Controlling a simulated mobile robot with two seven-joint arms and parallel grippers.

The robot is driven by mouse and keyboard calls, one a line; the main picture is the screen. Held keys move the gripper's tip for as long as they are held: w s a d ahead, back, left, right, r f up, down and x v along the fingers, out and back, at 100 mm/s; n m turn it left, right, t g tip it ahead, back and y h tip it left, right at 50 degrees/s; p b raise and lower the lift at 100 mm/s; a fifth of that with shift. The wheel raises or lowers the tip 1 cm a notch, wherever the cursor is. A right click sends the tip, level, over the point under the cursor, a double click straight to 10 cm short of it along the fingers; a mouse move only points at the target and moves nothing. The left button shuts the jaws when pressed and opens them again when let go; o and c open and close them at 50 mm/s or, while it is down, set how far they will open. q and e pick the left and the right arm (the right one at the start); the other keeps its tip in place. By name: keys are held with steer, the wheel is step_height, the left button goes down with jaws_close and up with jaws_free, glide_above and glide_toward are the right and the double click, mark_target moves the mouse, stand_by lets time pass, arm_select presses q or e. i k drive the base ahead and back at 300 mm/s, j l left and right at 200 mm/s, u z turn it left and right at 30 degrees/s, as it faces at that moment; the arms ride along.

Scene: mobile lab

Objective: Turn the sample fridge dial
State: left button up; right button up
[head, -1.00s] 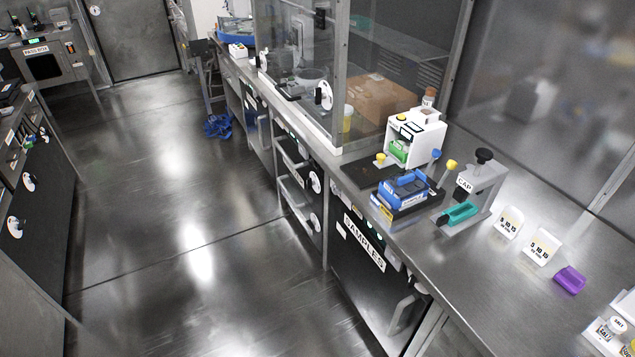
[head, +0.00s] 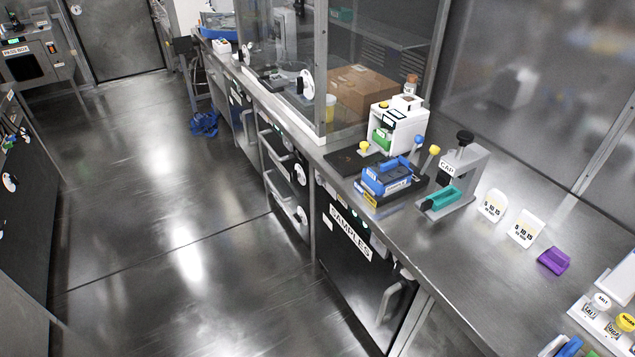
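The sample fridge (head: 345,275) is a dark-fronted unit under the counter, in the lower middle of the head view. Its door bears a white SAMPLES label (head: 351,234) and a pale handle (head: 389,301) on the right side. A narrow strip with small controls (head: 378,244) runs between the door and the counter edge. The controls are too small to tell which one is the dial or how it is set. The door looks shut. Neither gripper is in view.
The steel counter (head: 450,270) above holds a blue rack (head: 387,178), a white device (head: 398,128), a CAP press (head: 456,172), number cards and a purple block (head: 554,261).

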mark_target(320, 181)
steer(key=i+j+z, duration=0.15)
steer(key=z, duration=0.8)
steer(key=i+j+z, duration=0.1)
steer(key=j+z, duration=0.2)
steer(key=j, duration=0.15)
steer(key=i+j+z, duration=0.1)
steer(key=j+z, duration=0.2)
steer(key=j, duration=0.15)
steer(key=j+z, duration=0.5)
steer(key=j, duration=2.4)
steer(key=k+j, duration=0.15)
steer(key=j, duration=0.9)
